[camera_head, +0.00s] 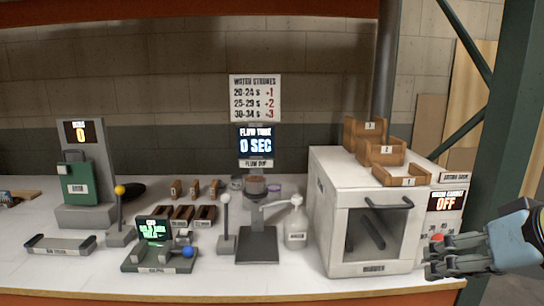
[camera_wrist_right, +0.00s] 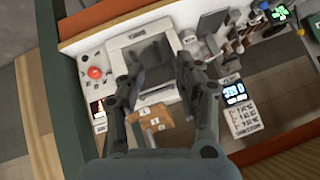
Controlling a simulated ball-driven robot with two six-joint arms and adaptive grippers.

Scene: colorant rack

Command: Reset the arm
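My right gripper (camera_head: 447,262) is at the right edge of the head view, in front of the right end of the bench. In the right wrist view my right gripper (camera_wrist_right: 155,75) has its two fingers well apart, with nothing held between them. The white oven-like cabinet (camera_wrist_right: 117,43) shows beyond the fingers there. A red button (camera_head: 437,238) shows just above the fingers in the head view; I cannot tell if they touch it. My left gripper is in neither view.
The white cabinet (camera_head: 337,238) with wooden step bins (camera_head: 388,178) on top stands left of the gripper. A display (camera_head: 447,201) reads OFF. A flow cup stand (camera_head: 257,244), levers (camera_head: 226,240) and a green machine (camera_head: 78,184) stand further left. A green post (camera_head: 510,120) rises at right.

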